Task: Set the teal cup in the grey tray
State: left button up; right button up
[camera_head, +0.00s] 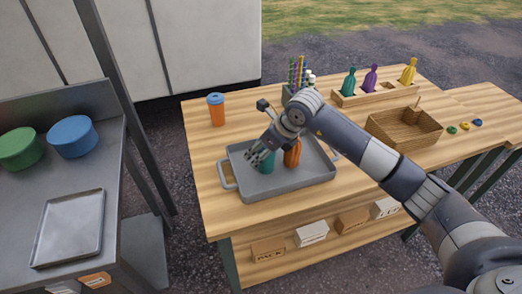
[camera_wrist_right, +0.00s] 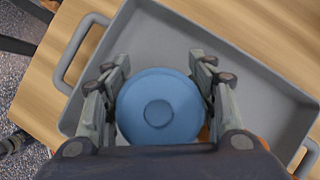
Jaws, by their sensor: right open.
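The teal cup (camera_head: 267,162) stands inside the grey tray (camera_head: 272,191), partly hidden behind my right gripper. My right gripper (camera_head: 256,155) is open over the tray. In the right wrist view a round blue lid (camera_wrist_right: 160,112), apparently the cup's, lies between the two open fingers (camera_wrist_right: 158,75), one on each side; I cannot tell whether they touch it. The tray's floor and walls also show there (camera_wrist_right: 152,28). My left gripper is not in view.
An orange object (camera_head: 292,154) stands in the tray right of the teal cup. An orange cup with a blue lid (camera_head: 217,110) stands behind the tray. A wooden box (camera_head: 404,130), a rack (camera_head: 376,95) of coloured bottles and a holder of striped sticks (camera_head: 297,72) are on the table.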

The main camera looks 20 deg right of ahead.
jog(key=shift+s+d+r, duration=0.1)
jog(key=shift+d+r, duration=0.1)
jog(key=shift+r, duration=0.3)
jog(key=b+v, duration=0.2)
jog(key=v, duration=0.9)
jog(key=shift+s, duration=0.15)
